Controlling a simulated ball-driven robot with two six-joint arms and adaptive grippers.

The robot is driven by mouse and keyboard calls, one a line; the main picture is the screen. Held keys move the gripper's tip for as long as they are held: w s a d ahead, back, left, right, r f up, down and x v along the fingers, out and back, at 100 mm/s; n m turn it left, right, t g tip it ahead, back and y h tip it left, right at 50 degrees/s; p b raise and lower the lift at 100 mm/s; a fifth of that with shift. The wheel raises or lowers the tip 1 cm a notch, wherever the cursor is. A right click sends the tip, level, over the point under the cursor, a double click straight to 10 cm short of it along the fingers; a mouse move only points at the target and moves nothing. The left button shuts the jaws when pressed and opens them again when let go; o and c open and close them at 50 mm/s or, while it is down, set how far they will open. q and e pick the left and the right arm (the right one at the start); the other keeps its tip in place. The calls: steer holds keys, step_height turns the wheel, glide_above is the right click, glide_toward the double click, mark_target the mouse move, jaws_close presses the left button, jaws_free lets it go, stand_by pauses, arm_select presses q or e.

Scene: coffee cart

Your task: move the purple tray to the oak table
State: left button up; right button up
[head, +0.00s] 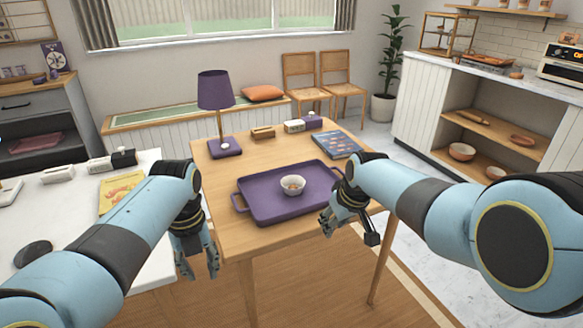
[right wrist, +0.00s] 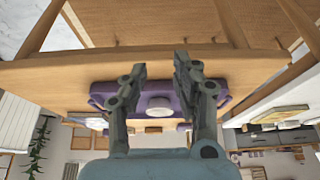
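The purple tray (head: 262,212) lies flat on the light wooden oak table (head: 225,240), near its front edge. A small pale bowl (head: 292,185) with something brownish in it sits in the tray. My left gripper (head: 199,272) is open and empty, pointing down in front of the table's left corner, apart from the tray's left handle. My right gripper (head: 348,232) is open and empty at the table's front right edge, apart from the tray. The right wrist view is upside down; the tray (right wrist: 101,98) shows there behind the spread fingers (right wrist: 160,64), which partly hide it.
A purple lamp (head: 215,92), a blue book (head: 337,145) and small boxes stand towards the table's back. A white table (head: 100,228) with a yellow book (head: 121,193) is at left. A white counter (head: 490,100) stands at right. Two chairs (head: 320,80) are behind.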

steer(key=w+v, duration=0.1)
steer(key=v, duration=1)
steer(key=shift+d+r, duration=0.15)
steer(key=shift+r, duration=0.25)
steer(key=shift+s, duration=0.15)
